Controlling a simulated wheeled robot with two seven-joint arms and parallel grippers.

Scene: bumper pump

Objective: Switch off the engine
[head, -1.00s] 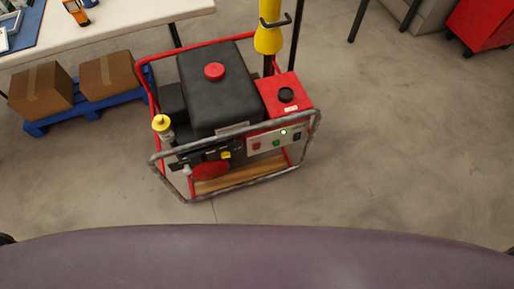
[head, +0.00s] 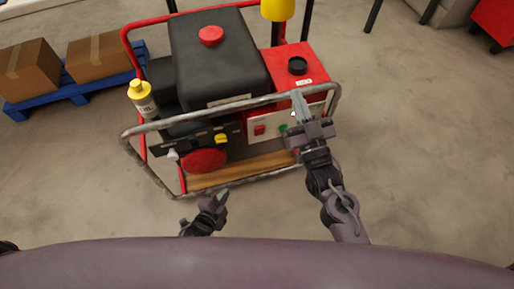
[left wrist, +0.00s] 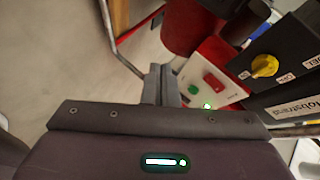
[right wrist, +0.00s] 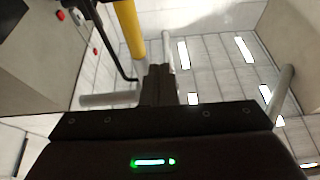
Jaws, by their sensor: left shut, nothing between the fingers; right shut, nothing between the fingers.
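The engine is a portable unit with a black tank (head: 215,60) in a tubular frame. Its pale panel carries a red switch (head: 260,130) and a green switch (head: 283,129). The panel's red (left wrist: 213,84) and green (left wrist: 190,92) parts also show in the left wrist view. A yellow knob (head: 222,139) sits on the black box left of the panel. My left gripper (head: 221,198) is shut and empty, low in front of the frame. My right gripper (head: 298,95) is shut and empty, upright by the top front bar, covering the panel's right part. Contact is unclear.
The grey frame bar (head: 190,118) crosses in front of the engine. A yellow-capped oil bottle (head: 141,98) stands at its left. Boxes (head: 97,55) on a blue pallet (head: 60,99) are at the far left.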

